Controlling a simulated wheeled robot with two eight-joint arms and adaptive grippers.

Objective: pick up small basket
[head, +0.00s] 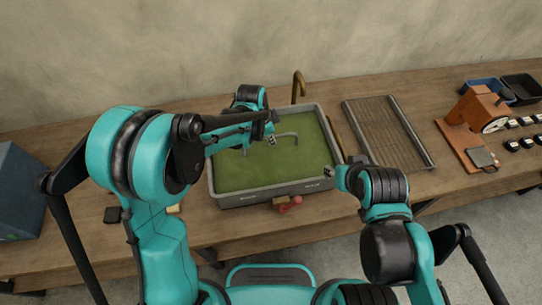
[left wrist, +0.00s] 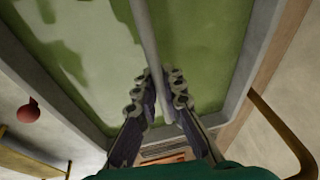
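No thing is plainly recognisable as the small basket. A thin grey bent bar (head: 287,135) shows over the green bottom of the grey-rimmed basin (head: 262,195). My left gripper (head: 271,138) is over the basin at the bar's left end. In the left wrist view the bar (left wrist: 150,45) runs down between the fingers of my left gripper (left wrist: 165,80); whether they press on it cannot be told. What the bar belongs to is hidden. My right gripper (head: 333,174) is at the basin's right front edge; its fingers are too small to read.
A brass tap (head: 299,84) stands behind the basin. A slatted grey rack (head: 388,132) lies to the right. A red item (head: 290,204) is at the basin's front. A blue bin (head: 484,86), a black bin (head: 523,89) and an orange machine (head: 474,108) stand far right.

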